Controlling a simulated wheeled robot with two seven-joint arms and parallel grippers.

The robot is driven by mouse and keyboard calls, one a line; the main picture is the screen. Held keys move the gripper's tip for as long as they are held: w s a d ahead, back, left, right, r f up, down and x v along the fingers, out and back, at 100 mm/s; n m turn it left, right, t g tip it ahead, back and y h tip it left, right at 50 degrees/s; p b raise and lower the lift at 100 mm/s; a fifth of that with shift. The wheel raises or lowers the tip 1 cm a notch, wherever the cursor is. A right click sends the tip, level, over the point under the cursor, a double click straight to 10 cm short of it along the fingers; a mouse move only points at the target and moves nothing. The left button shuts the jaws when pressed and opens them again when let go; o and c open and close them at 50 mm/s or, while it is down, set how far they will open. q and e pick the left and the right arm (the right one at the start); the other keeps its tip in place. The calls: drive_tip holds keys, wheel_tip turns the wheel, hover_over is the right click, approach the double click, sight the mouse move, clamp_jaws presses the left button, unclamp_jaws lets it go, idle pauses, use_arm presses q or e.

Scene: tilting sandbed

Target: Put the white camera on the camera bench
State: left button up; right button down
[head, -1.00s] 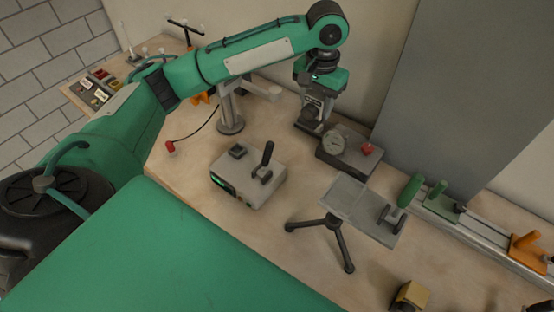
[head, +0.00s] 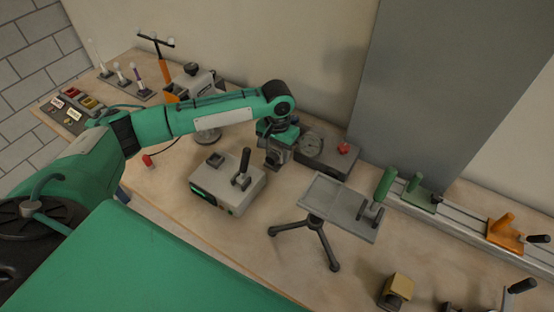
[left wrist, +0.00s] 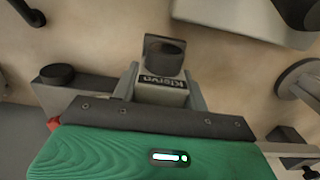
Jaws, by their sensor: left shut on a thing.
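My left gripper (head: 275,152) is shut on a small pale grey box with a dark round part, apparently the white camera. In the left wrist view, the camera (left wrist: 162,93) sits between both fingers, with a dark label and its dark round part (left wrist: 164,54) beyond the fingertips. In the head view it is mostly hidden by the gripper, over the table between the lever box and the gauge box. A grey plate on a black tripod (head: 335,205) stands to the right; I cannot tell whether it is the camera bench. My right gripper is not in view.
The lever box (head: 225,184) is left of the gripper, the gauge box (head: 328,155) right of it. A rail (head: 460,228) with green and orange carriages runs along the right. A yellowish block (head: 396,289) lies in front. Bare table shows around the tripod.

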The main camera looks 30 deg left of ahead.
sight(277, 161)
use_arm(q)
wheel_tip(277, 161, down, 4)
drive_tip(key=shift+f, duration=0.15)
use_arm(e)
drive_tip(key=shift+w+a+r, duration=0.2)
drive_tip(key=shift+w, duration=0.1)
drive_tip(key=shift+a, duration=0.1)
use_arm(q)
drive_tip(key=o, duration=1.3)
drive_tip(key=shift+f, duration=0.15)
